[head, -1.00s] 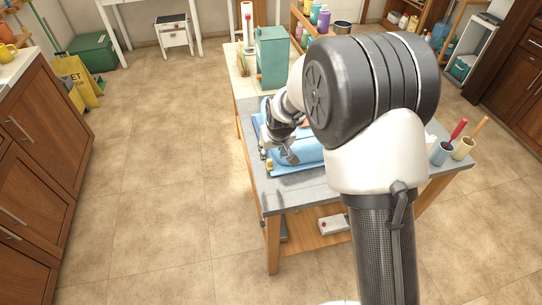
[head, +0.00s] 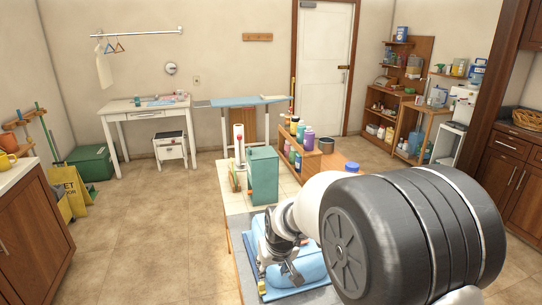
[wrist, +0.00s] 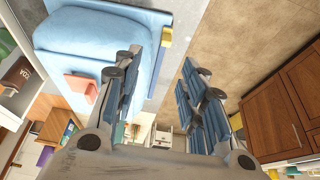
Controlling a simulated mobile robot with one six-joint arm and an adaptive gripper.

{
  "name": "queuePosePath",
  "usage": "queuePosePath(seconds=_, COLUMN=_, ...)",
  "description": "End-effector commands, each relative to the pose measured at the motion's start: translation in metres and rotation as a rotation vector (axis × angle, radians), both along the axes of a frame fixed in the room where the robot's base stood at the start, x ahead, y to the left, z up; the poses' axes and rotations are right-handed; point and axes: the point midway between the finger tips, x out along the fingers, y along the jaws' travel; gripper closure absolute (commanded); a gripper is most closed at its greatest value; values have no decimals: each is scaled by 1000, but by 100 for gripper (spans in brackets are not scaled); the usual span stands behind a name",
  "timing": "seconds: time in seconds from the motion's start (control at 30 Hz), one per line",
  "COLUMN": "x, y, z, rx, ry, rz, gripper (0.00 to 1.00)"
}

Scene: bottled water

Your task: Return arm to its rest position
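My arm reaches over the worktable (head: 238,222) in the head view, its large dark joint filling the lower right. My gripper (head: 292,280) is above the table beside a soft light-blue bundle (head: 312,266), low in the picture. In the wrist view my gripper (wrist: 162,75) has its two fingers spread apart, with nothing between them. The blue bundle (wrist: 85,55) lies to the left of the fingers there, with an orange tab on it. Whether the fingers touch it I cannot tell.
A green box-shaped container (head: 263,178) stands on the counter beyond my gripper. Several coloured bottles (head: 298,135) are on a wooden rack to its right. A blue cap (head: 352,166) shows just behind my arm. Open floor (head: 150,235) lies left of the table.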

Motion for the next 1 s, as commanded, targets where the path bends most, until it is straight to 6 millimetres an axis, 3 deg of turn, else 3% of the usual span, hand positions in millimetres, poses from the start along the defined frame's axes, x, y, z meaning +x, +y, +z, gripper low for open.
queuePosePath(seconds=0.03, x=-11, y=-12, z=24, rx=3, ry=-11, rz=-17, gripper=62)
queuePosePath(seconds=0.2, x=-70, y=-53, z=88, rx=4, ry=-12, rz=-77, gripper=62)
queuePosePath(seconds=0.4, x=-153, y=-94, z=136, rx=3, ry=-15, rz=-147, gripper=62)
queuePosePath(seconds=0.53, x=-211, y=-114, z=150, rx=2, ry=-16, rz=-194, gripper=62)
queuePosePath(seconds=0.7, x=-274, y=-132, z=152, rx=0, ry=-17, rz=-245, gripper=62)
queuePosePath(seconds=0.83, x=-303, y=-137, z=147, rx=-1, ry=-16, rz=-270, gripper=62)
queuePosePath(seconds=1.0, x=-316, y=-140, z=144, rx=-1, ry=-14, rz=-281, gripper=62)
